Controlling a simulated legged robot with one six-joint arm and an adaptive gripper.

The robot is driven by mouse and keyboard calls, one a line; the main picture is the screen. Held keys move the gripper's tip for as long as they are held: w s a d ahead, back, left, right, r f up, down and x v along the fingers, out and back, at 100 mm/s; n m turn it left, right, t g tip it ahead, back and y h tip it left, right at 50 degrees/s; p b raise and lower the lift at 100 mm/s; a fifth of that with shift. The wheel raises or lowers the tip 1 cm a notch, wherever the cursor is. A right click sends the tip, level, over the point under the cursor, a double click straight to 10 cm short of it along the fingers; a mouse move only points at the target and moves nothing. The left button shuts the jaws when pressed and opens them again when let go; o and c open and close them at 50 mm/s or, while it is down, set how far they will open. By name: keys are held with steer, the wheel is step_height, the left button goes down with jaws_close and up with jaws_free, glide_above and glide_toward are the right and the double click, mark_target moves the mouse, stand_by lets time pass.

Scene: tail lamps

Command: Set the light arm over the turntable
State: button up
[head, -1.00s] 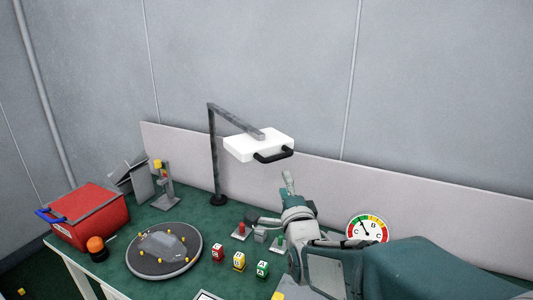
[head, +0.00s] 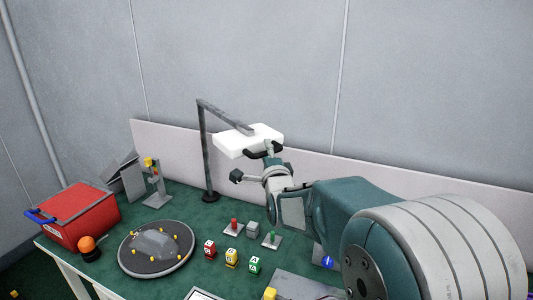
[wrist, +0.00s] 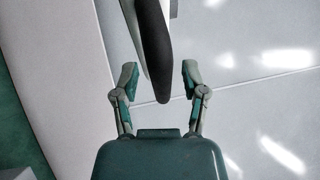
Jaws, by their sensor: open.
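The light arm (head: 204,155) is a grey post with a bent boom, standing at the back of the green table. A white lamp panel (head: 233,144) with a black handle hangs from its boom, to the right of and behind the turntable (head: 128,264). The turntable is a dark disc with a grey lump and several yellow pieces on it. My gripper (head: 262,161) is at the panel's handle side. In the wrist view my gripper (wrist: 159,82) is open, with the black handle (wrist: 153,45) between its fingers; no grip shows.
A red box (head: 85,222) and an orange beacon (head: 87,248) stand at the left. Several lettered blocks (head: 231,258) and two small levers (head: 233,227) are right of the turntable. A low pale partition (head: 165,150) runs behind the table.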

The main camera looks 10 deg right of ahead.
steer(key=shift+c, duration=0.4)
jaws_close()
steer(key=shift+a, duration=0.1)
steer(key=shift+s+a, duration=0.1)
steer(key=shift+a, duration=0.05)
